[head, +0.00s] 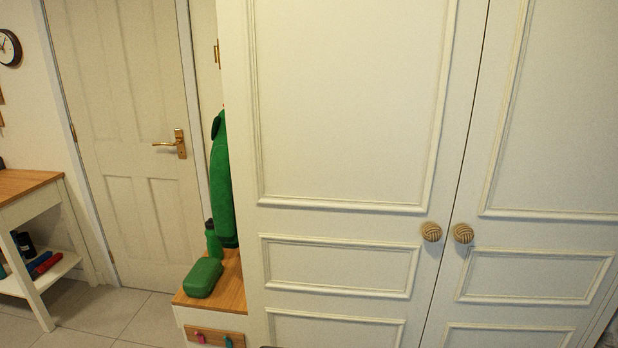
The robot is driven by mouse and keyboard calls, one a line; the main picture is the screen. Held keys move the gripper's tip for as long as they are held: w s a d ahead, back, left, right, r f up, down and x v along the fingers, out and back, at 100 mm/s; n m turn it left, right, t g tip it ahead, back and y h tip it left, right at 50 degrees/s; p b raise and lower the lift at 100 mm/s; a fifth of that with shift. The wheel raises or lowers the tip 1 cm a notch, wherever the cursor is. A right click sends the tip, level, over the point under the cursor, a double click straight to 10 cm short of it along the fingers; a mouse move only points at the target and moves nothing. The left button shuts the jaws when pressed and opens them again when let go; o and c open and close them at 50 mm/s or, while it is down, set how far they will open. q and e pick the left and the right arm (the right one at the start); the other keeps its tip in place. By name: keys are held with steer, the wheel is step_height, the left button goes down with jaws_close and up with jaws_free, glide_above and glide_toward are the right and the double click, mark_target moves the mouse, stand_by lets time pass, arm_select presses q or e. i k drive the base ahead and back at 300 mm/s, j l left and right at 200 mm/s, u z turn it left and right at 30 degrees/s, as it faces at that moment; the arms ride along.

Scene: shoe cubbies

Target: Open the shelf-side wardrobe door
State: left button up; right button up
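The cream wardrobe has two panelled doors, a left door (350,110) and a right door (560,120). Both look shut, with a thin dark seam between them. A round, woven-looking knob (431,232) sits on the left door near the seam. A matching knob (463,233) sits on the right door just across it. The left door is the one beside the low wooden-topped bench (233,280). Neither of my grippers can be made out in the head view, and nothing is seen touching the knobs.
A green case (203,278) and green bottle (213,240) stand on the bench, below a hanging green item (222,185). A white room door (130,130) is at left. A wooden-topped shelf unit (28,185) stands far left. Tiled floor (105,315) between is clear.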

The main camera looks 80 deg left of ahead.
mark_target(346, 122)
steer(key=u, duration=2)
